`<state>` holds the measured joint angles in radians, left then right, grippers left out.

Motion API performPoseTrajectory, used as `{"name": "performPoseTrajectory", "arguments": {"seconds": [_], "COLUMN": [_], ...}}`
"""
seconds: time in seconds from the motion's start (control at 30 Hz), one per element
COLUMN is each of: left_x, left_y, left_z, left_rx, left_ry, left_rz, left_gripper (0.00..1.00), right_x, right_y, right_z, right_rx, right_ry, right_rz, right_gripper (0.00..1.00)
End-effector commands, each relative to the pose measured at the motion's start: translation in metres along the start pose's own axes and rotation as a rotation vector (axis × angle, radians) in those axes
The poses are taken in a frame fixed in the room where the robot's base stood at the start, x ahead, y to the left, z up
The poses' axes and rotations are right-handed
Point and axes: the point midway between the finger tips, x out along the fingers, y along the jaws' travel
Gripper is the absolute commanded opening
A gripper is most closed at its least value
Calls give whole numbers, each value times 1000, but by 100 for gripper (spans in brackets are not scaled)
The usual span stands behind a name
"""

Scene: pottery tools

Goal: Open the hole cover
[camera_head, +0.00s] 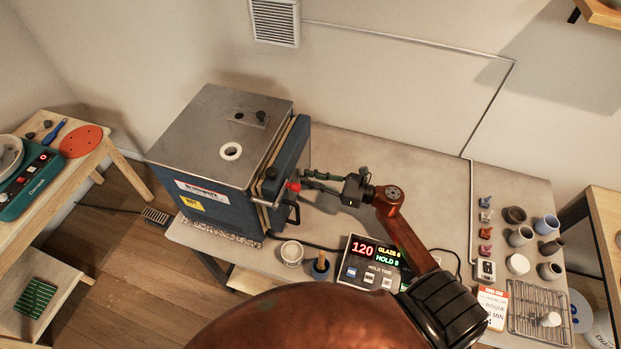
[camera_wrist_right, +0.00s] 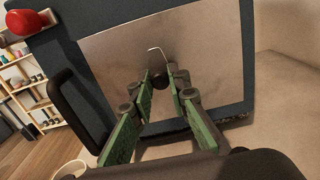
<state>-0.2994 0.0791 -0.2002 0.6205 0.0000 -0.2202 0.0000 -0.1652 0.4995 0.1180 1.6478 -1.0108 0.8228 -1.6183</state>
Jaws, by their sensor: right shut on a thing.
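The kiln (camera_head: 205,207) stands on the table with its door (camera_head: 295,160) facing right. In the right wrist view, the door's steel panel (camera_wrist_right: 110,55) carries a small dark piece (camera_wrist_right: 160,82) with a thin bent wire (camera_wrist_right: 156,51) above it. This piece looks like the hole cover, though the fingers partly hide it. My right gripper (camera_head: 305,180) is at the door's outer face with its green-padded fingers closed on the dark piece. Its fingertips (camera_wrist_right: 161,78) also show in the right wrist view. My left gripper is not in view.
A red-knobbed latch (camera_head: 293,186) and a black handle (camera_wrist_right: 78,108) stick out beside the gripper. A controller box (camera_head: 371,262), a small pot (camera_head: 291,252) and several cups (camera_head: 521,236) stand on the table. The table behind my right gripper is clear.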

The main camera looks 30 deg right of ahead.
Motion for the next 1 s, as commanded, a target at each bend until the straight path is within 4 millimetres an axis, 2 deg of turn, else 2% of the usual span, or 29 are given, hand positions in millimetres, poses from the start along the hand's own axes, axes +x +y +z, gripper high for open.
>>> {"name": "performPoseTrajectory", "arguments": {"seconds": [0.37, 1.0], "left_x": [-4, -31], "left_y": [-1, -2], "left_z": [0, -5], "left_rx": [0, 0], "left_ry": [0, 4], "left_rz": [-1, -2], "left_gripper": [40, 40], "right_x": [0, 0], "right_y": [6, 18], "right_z": [1, 10], "right_rx": [208, 815], "right_ry": [1, 1], "right_rz": [1, 0], "right_gripper": [0, 0]}}
